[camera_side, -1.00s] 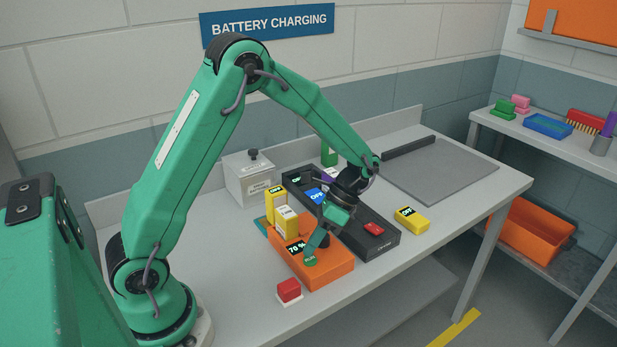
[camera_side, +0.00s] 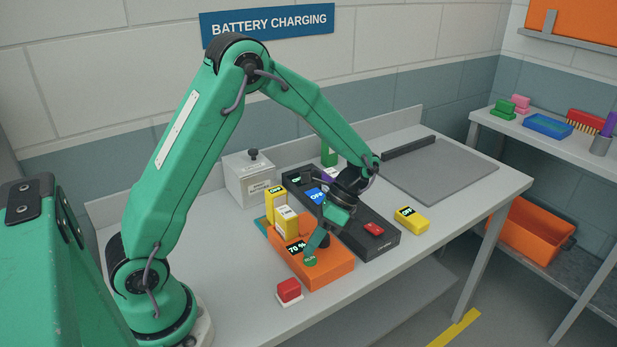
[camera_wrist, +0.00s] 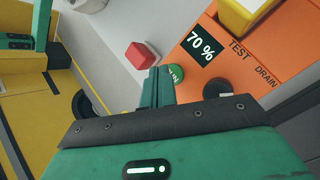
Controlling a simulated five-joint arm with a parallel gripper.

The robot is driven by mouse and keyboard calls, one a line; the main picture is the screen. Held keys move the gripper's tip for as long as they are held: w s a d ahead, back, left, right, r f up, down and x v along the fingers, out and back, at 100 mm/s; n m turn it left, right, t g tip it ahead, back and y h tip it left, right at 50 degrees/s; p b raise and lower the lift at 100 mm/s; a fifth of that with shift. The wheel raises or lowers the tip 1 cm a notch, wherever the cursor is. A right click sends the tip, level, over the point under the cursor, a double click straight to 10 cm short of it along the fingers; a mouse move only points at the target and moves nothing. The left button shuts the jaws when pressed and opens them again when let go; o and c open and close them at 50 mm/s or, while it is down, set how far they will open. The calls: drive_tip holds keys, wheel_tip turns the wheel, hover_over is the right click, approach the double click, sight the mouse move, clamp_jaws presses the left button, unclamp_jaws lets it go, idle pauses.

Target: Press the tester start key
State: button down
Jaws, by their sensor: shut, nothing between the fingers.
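The orange tester (camera_side: 325,272) sits near the front of the bench, its display (camera_side: 297,248) reading 70 %. Its round green key (camera_side: 310,261) is at its near left; in the wrist view the key (camera_wrist: 175,75) carries partly hidden lettering, and my fingers cover part of it. My gripper (camera_side: 309,252) is shut and empty, fingers pointing down, tips at the key. I cannot tell whether they touch it. The black knob (camera_wrist: 217,88) stands beside the fingers, near the words TEST and DRAIN. A yellow battery (camera_side: 287,221) stands in the tester's far end.
A red block-shaped button on a white base (camera_side: 289,290) is just in front of the tester. The black charger (camera_side: 377,243) lies behind it, with a yellow battery (camera_side: 411,219) to its right. A grey lidded box (camera_side: 249,178) stands at the back.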

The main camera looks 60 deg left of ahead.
sight(313, 259)
drive_tip(key=shift+f, duration=0.2)
drive_tip(key=shift+d+f, duration=0.15)
drive_tip(key=shift+f, duration=0.1)
drive_tip(key=shift+f, duration=0.35)
idle(1.0)
drive_tip(key=shift+r, duration=0.8)
drive_tip(key=shift+r, duration=0.1)
idle(0.3)
drive_tip(key=shift+r, duration=2.45)
